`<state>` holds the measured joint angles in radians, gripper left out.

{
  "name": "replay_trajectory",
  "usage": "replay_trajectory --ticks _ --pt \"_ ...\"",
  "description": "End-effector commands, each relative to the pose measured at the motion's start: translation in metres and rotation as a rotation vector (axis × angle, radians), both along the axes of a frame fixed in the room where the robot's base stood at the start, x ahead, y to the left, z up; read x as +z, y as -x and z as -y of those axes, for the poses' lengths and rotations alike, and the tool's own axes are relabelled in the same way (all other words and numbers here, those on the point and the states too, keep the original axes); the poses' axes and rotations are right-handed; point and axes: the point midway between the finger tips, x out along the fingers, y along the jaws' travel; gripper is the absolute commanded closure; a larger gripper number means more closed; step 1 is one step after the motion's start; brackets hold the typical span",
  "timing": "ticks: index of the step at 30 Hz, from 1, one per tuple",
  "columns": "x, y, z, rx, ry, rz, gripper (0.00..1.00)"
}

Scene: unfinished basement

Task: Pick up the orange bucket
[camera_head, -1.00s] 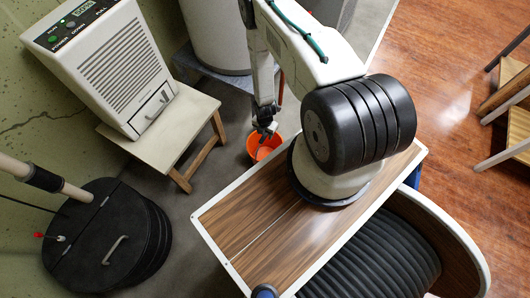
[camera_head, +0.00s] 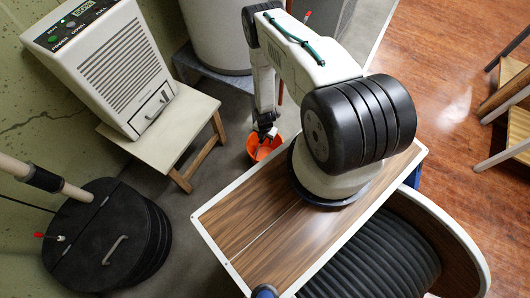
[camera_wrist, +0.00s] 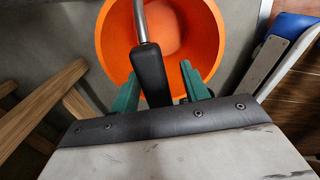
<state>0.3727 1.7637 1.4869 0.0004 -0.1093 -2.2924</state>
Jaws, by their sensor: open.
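The orange bucket (camera_head: 255,152) stands on the grey floor beyond the wood-grain cabinet top, partly hidden by my gripper (camera_head: 266,134). In the wrist view the open bucket (camera_wrist: 204,38) fills the upper middle, and I see into its inside and bottom. My gripper (camera_wrist: 160,72) is open, its two green fingers apart over the bucket's near rim. A black grip with a metal rod (camera_wrist: 149,68) lies between the fingers in the picture and extends across the bucket's opening. I cannot tell whether the fingers touch it. No finger is closed on the bucket.
A wooden stool (camera_head: 155,140) carrying a beige dehumidifier (camera_head: 115,70) stands left of the bucket. A pale cylindrical tank (camera_head: 220,35) on a grey base is behind. A black lidded vacuum (camera_head: 100,235) sits at lower left. The wood-grain cabinet top (camera_head: 245,235) is close on the near side.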

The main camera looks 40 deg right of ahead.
Motion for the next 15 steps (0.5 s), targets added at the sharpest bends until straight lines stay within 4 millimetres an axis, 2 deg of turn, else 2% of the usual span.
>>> replay_trajectory --ticks 13,15 --pt "-0.0026 0.0001 0.0000 0.000 0.000 0.000 0.55" --pt "-0.0026 0.0001 0.0000 0.000 0.000 0.000 0.74"
